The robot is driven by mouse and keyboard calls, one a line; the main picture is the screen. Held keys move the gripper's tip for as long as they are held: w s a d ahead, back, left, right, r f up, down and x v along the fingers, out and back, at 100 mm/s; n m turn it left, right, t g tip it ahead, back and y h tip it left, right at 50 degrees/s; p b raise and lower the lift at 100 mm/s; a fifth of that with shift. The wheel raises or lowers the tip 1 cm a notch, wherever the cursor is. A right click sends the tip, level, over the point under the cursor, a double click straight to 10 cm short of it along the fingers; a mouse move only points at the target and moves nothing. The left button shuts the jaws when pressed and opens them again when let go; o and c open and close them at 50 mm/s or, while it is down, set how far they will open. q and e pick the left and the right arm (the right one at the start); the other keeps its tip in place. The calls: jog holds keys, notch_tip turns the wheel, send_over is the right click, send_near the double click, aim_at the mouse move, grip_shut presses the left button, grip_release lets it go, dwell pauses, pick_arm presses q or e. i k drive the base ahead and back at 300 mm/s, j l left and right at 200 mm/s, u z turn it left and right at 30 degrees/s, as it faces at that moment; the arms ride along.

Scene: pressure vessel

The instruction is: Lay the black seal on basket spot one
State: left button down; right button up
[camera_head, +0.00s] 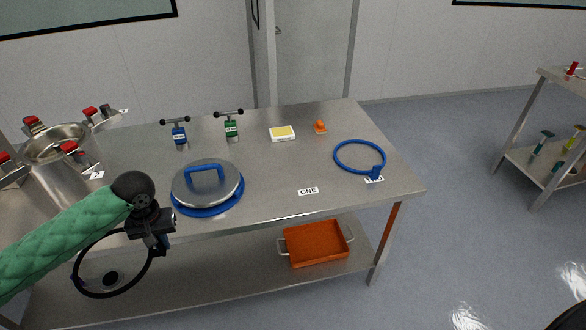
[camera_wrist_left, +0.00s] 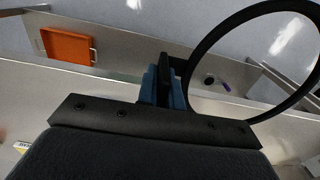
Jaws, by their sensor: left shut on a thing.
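My left gripper (camera_head: 158,244) is shut on the black seal (camera_head: 98,295), a thin black ring, at its rim. The ring hangs in front of the table's near edge, below the tabletop's height in the picture. In the left wrist view the seal (camera_wrist_left: 203,40) extends to the right from the blue-padded fingers (camera_wrist_left: 163,88). Spot one is marked by a white label reading ONE (camera_head: 308,191) near the table's front edge; the tabletop around it is bare. The gripper is well to the left of it. My right gripper is not in view.
A blue ring (camera_head: 338,163) with a tab lies at the right label. A lid (camera_head: 207,181) with a blue handle sits between gripper and spot one. A steel vessel (camera_head: 55,150) with red-knobbed clamps stands left. An orange tray (camera_head: 316,243) is on the lower shelf.

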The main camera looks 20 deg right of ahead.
aim_at(298, 165)
jog(key=i+l+z, duration=0.2)
jog(key=l, duration=0.2)
jog(key=l+z, duration=0.2)
jog(key=l, duration=0.15)
jog(key=i+l+z, duration=0.15)
jog(key=i+l, duration=0.1)
jog(key=l, duration=0.1)
